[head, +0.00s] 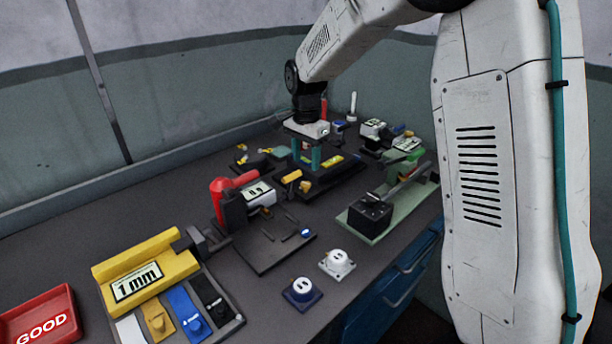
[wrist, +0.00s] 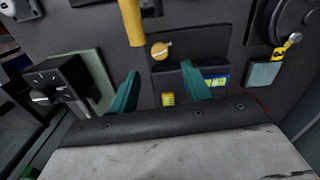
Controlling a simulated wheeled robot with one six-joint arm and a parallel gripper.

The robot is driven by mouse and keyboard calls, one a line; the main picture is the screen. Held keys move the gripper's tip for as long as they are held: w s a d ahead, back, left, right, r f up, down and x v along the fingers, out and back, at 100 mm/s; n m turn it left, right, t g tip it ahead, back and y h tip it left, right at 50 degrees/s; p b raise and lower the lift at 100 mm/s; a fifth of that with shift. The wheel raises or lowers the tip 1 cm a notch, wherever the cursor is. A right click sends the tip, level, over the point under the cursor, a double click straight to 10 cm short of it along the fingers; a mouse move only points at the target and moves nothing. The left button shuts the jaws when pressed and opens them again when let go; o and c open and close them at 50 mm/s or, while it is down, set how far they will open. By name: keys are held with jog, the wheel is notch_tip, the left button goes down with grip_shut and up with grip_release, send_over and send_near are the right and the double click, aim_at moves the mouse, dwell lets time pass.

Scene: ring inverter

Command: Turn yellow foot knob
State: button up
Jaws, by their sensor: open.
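A small round yellow knob (wrist: 160,50) with a pale slot line across it shows on a dark fixture in the wrist view. In the head view a small yellow knob (head: 305,186) shows beside a yellow cylinder (head: 291,177). My gripper (wrist: 160,72) is open, with its two teal fingers apart and nothing between them. In the wrist view the knob lies just beyond the fingertips, between their lines. In the head view my gripper (head: 306,162) points down over the dark fixture. I cannot tell the height between fingertips and knob.
A yellow bar (wrist: 132,22) stands close to the knob in the wrist view. A black box on a green plate (head: 370,214) is at the right. A red-topped device (head: 222,190) stands to the left. White and blue knob bases (head: 338,263) are on the front table.

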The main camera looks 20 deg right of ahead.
aim_at(306, 183)
jog(key=shift+f+m, duration=0.1)
jog(key=shift+m, duration=0.4)
jog(key=shift+f, duration=0.3)
notch_tip(306, 183, down, 7)
jog(key=c, duration=1)
